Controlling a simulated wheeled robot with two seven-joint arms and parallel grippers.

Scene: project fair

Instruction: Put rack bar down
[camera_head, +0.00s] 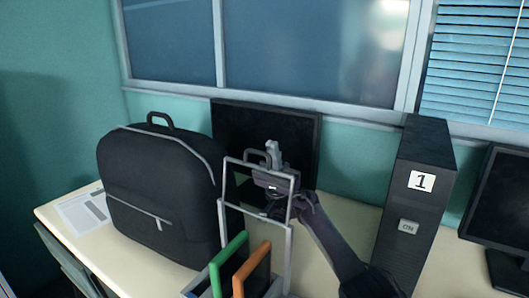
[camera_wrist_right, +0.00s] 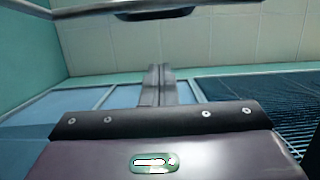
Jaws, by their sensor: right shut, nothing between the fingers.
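The rack bar (camera_head: 260,167) is a light grey upright frame in the head view, rising above the rack (camera_head: 277,288) at the bottom centre. My right gripper (camera_head: 272,150) is at the bar's upper part, seen partly through and above the frame. Its fingers (camera_wrist_right: 158,84) are together in the wrist view, with nothing between them. A grey bar (camera_wrist_right: 60,12) crosses the top of the wrist view, apart from the fingertips; I cannot tell for sure that it is the rack bar. My left gripper is not in view.
A green-framed panel (camera_head: 229,262) and an orange-framed panel (camera_head: 252,272) stand at the rack. A black backpack (camera_head: 155,190) is left, a dark monitor (camera_head: 232,125) behind. A black computer tower (camera_head: 415,195) and another monitor (camera_head: 505,205) are right. Papers (camera_head: 82,212) lie far left.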

